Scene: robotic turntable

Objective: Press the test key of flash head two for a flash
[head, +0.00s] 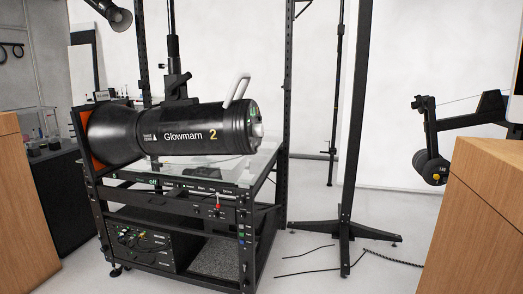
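Flash head two (190,131) is a large black cylinder with "Glowmarn" and a yellow 2 on its side. It is held level on a black stand post above the equipment rack (172,190). A light grey handle (237,90) rises near the rear. I cannot make out which part is the test key. Neither of my grippers is in view.
A red-tipped control (218,205) is on the rack's front. A black stand (346,200) and cables (305,262) are on the floor to the right. Wooden blocks stand at the left (22,210) and right (480,215) edges. The floor in front of the rack's right side is mostly clear.

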